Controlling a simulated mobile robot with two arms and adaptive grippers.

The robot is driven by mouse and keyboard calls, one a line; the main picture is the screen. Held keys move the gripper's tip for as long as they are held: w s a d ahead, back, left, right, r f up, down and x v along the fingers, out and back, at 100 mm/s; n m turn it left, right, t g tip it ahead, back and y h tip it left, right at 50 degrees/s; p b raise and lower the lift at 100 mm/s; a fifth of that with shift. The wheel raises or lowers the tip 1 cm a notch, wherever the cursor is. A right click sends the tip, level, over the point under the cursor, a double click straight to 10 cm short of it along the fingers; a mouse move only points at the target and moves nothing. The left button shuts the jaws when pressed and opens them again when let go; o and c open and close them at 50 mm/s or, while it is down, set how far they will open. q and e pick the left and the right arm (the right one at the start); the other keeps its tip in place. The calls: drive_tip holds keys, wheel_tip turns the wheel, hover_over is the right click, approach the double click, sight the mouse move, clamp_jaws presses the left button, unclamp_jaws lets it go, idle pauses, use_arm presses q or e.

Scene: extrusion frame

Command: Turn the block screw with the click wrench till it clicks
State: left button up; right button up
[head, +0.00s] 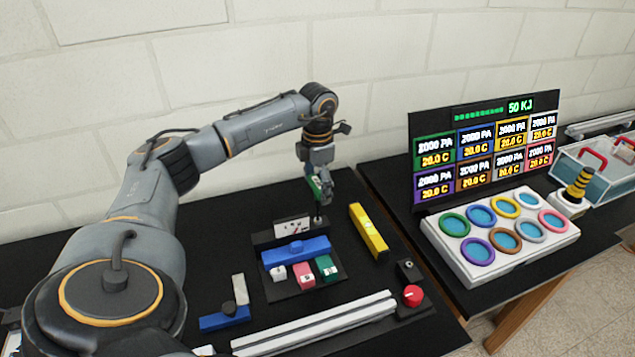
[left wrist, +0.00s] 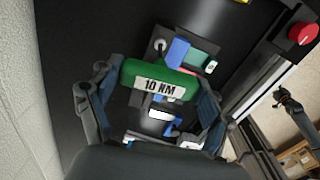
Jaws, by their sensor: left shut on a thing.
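My left gripper (head: 318,188) is shut on a green tool, which I take for the click wrench (left wrist: 160,81). Its handle reads "10 NM" in the left wrist view, and a bit of green shows between the fingers in the head view (head: 313,185). A thin dark shank below the gripper comes down near the right end of a black block with a white label (head: 293,227). I cannot tell whether it touches the block or sits on a screw. The block screw is not clear to make out. A dark claw-like shape (left wrist: 287,102), perhaps my right gripper, hangs at the right of the left wrist view.
A rack holds a blue bar (head: 295,250) and white, pink (head: 304,275) and green pieces. A yellow bar (head: 368,230) lies to the right. Pale extrusions (head: 315,325), a red knob (head: 413,294) and a blue-grey part (head: 225,318) lie nearer. A ring tray (head: 460,256) stands farther right.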

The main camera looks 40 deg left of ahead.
use_arm(q)
drive_tip(key=shift+r+p, duration=0.4)
drive_tip(key=shift+r, duration=0.45)
drive_tip(key=shift+r+p, duration=1.1)
drive_tip(key=shift+r, duration=0.45)
drive_tip(key=shift+f, duration=0.1)
